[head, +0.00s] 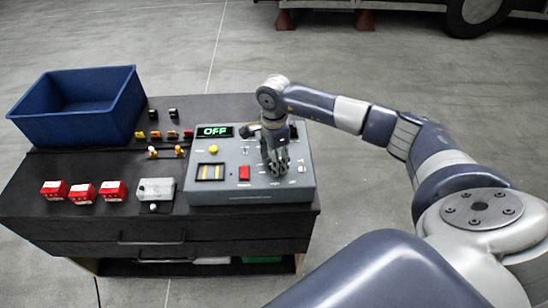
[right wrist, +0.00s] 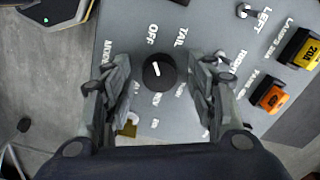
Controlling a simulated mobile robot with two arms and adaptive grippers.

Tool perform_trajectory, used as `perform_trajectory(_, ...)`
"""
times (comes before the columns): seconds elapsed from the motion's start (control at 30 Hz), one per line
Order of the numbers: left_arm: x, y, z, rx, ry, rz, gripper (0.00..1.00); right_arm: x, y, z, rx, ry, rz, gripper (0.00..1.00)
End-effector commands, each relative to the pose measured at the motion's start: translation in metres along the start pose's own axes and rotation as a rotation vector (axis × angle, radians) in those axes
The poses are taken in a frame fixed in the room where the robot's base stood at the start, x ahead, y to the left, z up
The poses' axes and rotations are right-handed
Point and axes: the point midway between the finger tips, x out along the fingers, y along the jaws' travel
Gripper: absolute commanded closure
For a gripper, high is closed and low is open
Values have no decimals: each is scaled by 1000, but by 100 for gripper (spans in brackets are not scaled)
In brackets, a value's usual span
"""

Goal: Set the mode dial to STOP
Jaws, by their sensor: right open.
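The mode dial (right wrist: 158,71) is a round black knob with a short white line on the grey control panel (head: 215,188). OFF and TAIL are readable above it in the right wrist view; other labels around it are blurred or partly hidden, and I cannot pick out STOP. The panel display (head: 214,131) reads OFF in green. My right gripper (head: 276,170) is over the panel's right part, pointing down, and hides the dial in the head view. In the right wrist view my right gripper (right wrist: 160,88) is open, with its fingers on either side of the dial. My left gripper is not in view.
A red button (head: 244,173) and a yellow button (head: 213,149) are on the panel. A blue bin (head: 78,122), several red boxes (head: 113,190) and a grey switch box (head: 156,190) stand on the dark bench to the left. Yellow (right wrist: 303,50) and orange (right wrist: 269,97) fuses are near the dial.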

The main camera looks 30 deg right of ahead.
Motion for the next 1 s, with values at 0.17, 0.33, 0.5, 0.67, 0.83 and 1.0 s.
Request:
perform_trajectory(0.17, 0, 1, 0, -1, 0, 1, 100, 0, 0, 0, 0, 0, 0, 73)
perform_trajectory(0.33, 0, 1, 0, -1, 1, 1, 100, 0, 0, 0, 0, 0, 0, 93)
perform_trajectory(0.5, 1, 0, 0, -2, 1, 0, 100, 0, 0, 0, 7, 0, 0, 93)
perform_trajectory(0.67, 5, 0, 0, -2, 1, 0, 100, 1, 0, 0, 46, 0, 0, 93)
perform_trajectory(0.83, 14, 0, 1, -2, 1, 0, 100, 2, 0, 0, 139, 0, 0, 93)
perform_trajectory(1.0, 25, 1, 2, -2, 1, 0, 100, 3, 0, 0, 279, 0, -2, 93)
